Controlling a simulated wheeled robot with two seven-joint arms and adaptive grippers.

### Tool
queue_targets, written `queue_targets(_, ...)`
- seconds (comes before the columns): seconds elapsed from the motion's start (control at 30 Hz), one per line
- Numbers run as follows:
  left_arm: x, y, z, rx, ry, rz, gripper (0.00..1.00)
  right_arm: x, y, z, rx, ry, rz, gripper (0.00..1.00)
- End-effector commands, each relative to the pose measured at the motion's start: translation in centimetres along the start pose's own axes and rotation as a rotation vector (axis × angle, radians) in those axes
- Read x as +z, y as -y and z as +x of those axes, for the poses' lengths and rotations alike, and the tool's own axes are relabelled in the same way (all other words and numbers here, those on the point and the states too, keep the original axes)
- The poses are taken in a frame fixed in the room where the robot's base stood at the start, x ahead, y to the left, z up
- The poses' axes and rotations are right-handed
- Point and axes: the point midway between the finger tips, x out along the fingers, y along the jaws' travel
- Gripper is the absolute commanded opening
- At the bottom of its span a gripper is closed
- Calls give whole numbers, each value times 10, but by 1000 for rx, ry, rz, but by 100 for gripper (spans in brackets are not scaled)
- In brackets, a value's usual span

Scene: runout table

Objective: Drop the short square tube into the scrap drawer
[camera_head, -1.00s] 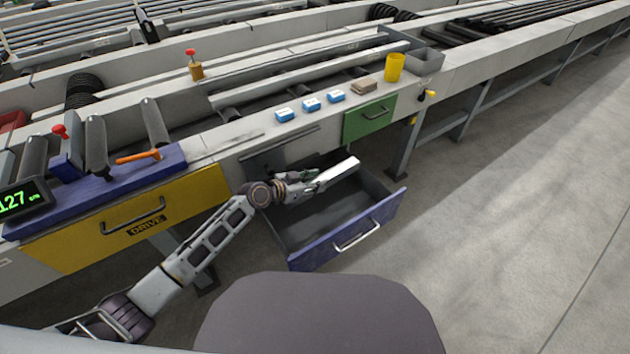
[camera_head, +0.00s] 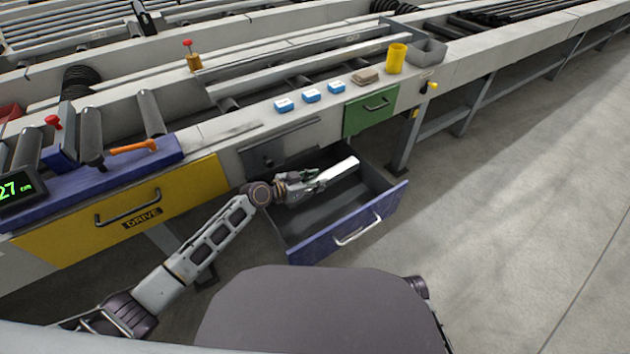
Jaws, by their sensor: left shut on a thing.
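The short square tube (camera_head: 338,171) is pale, nearly white, and points up and to the right. My left gripper (camera_head: 316,180) is shut on its near end. Tube and gripper are over the open scrap drawer (camera_head: 346,234), which has a blue front and a grey inside. The tube's far end is near the drawer's back right side. I cannot tell how high the tube is above the drawer floor. My right gripper is not in view.
A closed green drawer (camera_head: 371,113) is above the open one, and a closed yellow drawer (camera_head: 126,212) is to its left. Blue boxes (camera_head: 311,96), a yellow cup (camera_head: 396,58) and a grey bin (camera_head: 429,51) stand on the table edge. The floor at right is clear.

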Motion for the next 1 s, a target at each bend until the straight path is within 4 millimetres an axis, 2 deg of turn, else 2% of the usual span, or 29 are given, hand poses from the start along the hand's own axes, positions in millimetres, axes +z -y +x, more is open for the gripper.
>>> queue_targets(0.27, -1, 0, 0, -1, -3, 0, 0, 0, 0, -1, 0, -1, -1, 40)
queue_targets(0.3, -1, 0, 0, -1, -3, 0, 39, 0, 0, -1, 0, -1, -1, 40)
queue_targets(0.47, -1, 0, 0, -1, -2, 0, 60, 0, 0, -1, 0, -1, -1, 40)
queue_targets(1.0, 2, 0, -5, -1, 2, 0, 60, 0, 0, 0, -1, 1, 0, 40)
